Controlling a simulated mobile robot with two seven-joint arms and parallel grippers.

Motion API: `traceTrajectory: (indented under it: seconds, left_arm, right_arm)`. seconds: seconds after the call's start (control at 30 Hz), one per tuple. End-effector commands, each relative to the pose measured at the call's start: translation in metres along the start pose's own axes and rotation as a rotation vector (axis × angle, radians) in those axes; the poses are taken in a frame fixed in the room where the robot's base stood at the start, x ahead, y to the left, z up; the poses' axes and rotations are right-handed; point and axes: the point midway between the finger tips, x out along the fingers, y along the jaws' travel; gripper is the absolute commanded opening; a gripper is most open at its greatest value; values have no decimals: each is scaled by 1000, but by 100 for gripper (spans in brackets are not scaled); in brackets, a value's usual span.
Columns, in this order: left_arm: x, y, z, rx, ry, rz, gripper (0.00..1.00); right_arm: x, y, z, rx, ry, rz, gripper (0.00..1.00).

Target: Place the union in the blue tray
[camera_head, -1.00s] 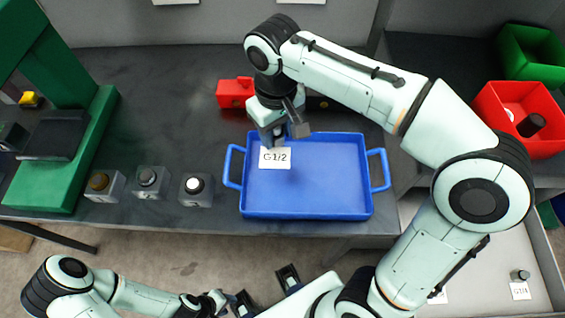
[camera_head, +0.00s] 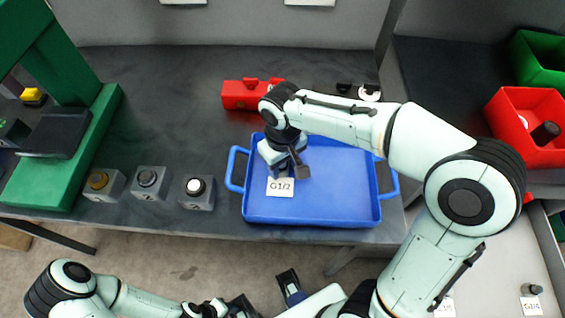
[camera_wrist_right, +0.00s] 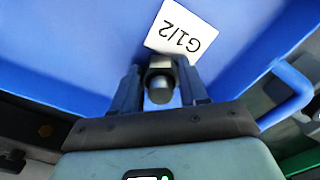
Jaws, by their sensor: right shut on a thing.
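The blue tray (camera_head: 345,207) lies on the dark bench, with a white G1/2 label (camera_head: 280,187) in its left part. My right gripper (camera_head: 290,172) is over the left part of the tray, pointing down, just behind the label. In the right wrist view my right gripper (camera_wrist_right: 160,92) is shut on the union (camera_wrist_right: 161,88), a small grey-black cylindrical piece held between the fingers. The tray floor (camera_wrist_right: 75,45) lies beyond it. The union is hidden by the gripper in the head view. My left gripper (camera_head: 265,295) is low at the front, below the bench edge; its fingers appear apart.
A red toolbox-like object (camera_head: 240,95) sits behind the tray. Three grey blocks with round tops (camera_head: 148,182) stand left of it, beside a green press (camera_head: 85,150). A red bin (camera_head: 530,110) and a green bin (camera_head: 540,60) are at the right. The tray's right part is clear.

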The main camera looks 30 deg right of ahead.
Motion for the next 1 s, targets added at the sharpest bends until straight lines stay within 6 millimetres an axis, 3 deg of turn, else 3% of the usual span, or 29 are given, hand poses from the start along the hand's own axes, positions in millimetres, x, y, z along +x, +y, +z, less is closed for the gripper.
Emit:
traceTrajectory:
  seconds: [0.17, 0.2, 0.27, 0.67, 1.0]
  left_arm:
    - [2, -1, 0, 0, -1, 0, 39]
    - [2, -1, 0, 0, -1, 0, 39]
    - [2, -1, 0, 0, 0, 0, 39]
    - [-2, 1, 0, 0, 1, 0, 39]
    - [-14, 6, -2, 2, 5, 2, 39]
  right_arm:
    - [3, 0, 0, 0, 0, 0, 8]
    - [3, 0, 0, 0, 0, 0, 50]
    - [3, 0, 0, -1, 0, 0, 69]
    - [-6, 0, 0, 0, 2, 0, 69]
    - [-74, 0, -1, 0, 5, -1, 69]
